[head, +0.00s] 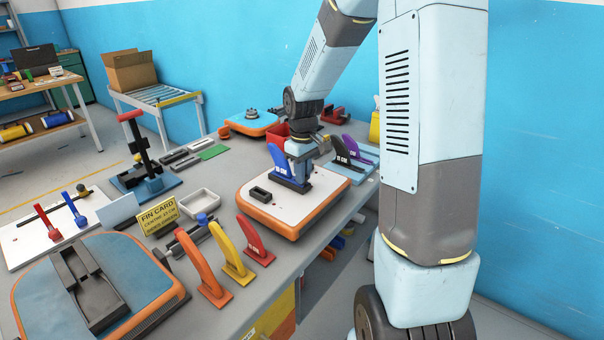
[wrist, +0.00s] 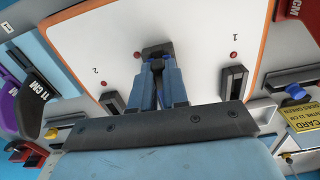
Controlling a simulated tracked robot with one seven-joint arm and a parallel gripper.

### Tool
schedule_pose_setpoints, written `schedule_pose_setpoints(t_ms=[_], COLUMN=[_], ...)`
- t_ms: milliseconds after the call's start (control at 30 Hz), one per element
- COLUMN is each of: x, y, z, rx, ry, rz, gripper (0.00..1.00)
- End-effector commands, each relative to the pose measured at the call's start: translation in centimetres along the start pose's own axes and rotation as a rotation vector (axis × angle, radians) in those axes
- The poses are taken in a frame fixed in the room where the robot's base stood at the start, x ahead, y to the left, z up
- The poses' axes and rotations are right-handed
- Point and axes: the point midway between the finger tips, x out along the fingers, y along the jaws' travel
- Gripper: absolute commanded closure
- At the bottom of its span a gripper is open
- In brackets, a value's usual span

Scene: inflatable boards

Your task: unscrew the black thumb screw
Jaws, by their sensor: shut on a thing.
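The black thumb screw is not clear in either view; the fingertips cover most of it. My gripper (wrist: 158,64) points down at a dark fin box (wrist: 155,47) in the white board (wrist: 201,38) and is shut on a small dark piece there, apparently the screw. In the head view my gripper (head: 300,178) is low over the orange-rimmed board (head: 313,199). A blue fin (head: 279,158) stands upright just left of the gripper, by the middle box. Its contact with the fingers cannot be made out.
Two more dark boxes, left (wrist: 111,103) and right (wrist: 234,81), flank the middle one. A black fin (head: 341,157) and a purple fin (head: 358,149) stand to the right. Orange (head: 202,266), yellow (head: 231,255) and red (head: 254,243) fins and a yellow card (head: 158,216) stand at front left.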

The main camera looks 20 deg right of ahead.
Motion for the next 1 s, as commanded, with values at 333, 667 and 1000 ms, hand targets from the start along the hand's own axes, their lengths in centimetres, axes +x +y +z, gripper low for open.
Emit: schedule_pose_setpoints(t_ms=[333, 667, 1000], x=[0.16, 0.17, 0.19], y=[0.11, 0.08, 0.1], z=[0.25, 0.24, 0.25], rx=[-0.204, -0.298, -0.45], ry=[-0.005, -0.005, -0.005], rz=[-0.002, -0.003, -0.004], gripper=[1.0, 1.0, 1.0])
